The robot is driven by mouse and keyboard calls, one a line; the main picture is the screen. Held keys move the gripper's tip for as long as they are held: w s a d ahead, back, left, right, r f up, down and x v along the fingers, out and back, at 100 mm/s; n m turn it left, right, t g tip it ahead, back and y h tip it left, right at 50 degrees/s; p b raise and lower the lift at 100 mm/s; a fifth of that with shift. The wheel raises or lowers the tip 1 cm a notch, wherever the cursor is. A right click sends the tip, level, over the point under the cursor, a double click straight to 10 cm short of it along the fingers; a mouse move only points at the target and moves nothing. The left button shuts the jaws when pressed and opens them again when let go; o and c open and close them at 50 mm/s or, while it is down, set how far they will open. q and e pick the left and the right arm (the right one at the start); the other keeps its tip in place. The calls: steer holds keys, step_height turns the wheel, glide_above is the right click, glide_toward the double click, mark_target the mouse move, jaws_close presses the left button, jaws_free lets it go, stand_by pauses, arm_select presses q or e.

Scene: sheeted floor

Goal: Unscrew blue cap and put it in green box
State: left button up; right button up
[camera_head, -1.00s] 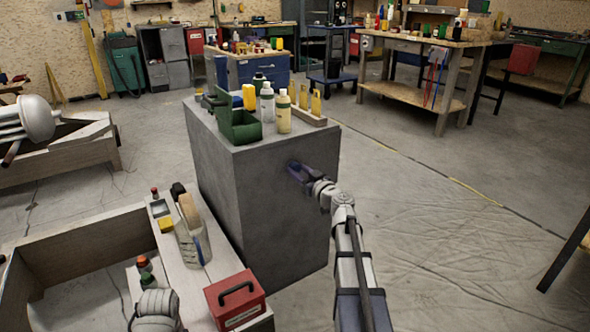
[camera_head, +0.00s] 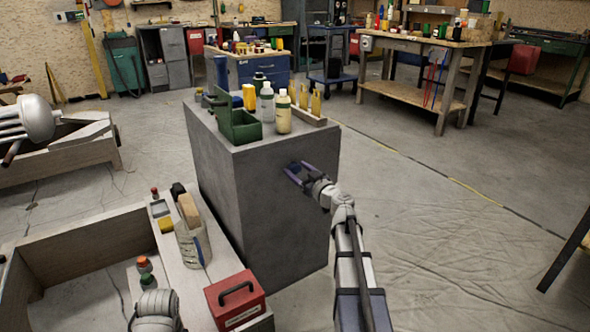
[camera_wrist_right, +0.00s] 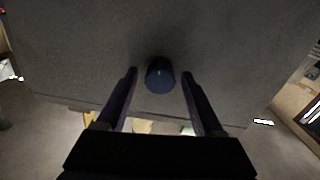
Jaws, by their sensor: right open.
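The blue cap (camera_wrist_right: 160,75) shows in the right wrist view as a dark blue cylinder against the grey face of the pedestal. It lies between the two open fingers of my right gripper, with a gap on each side. In the head view my right gripper (camera_head: 298,168) is open at the pedestal's near face, and I cannot make out the cap clearly there. The green box (camera_head: 238,126) is open-topped and stands on the pedestal's top, near its front left edge.
The grey pedestal (camera_head: 262,215) also carries white-capped bottles (camera_head: 283,112), a yellow item (camera_head: 249,97) and a small rack with yellow pieces. A wooden frame with a red toolbox (camera_head: 235,299) stands at the front left.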

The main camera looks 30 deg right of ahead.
steer(key=m, duration=1.9)
steer(key=shift+m, duration=0.3)
steer(key=shift+c, duration=0.2)
jaws_close()
stand_by(0.4)
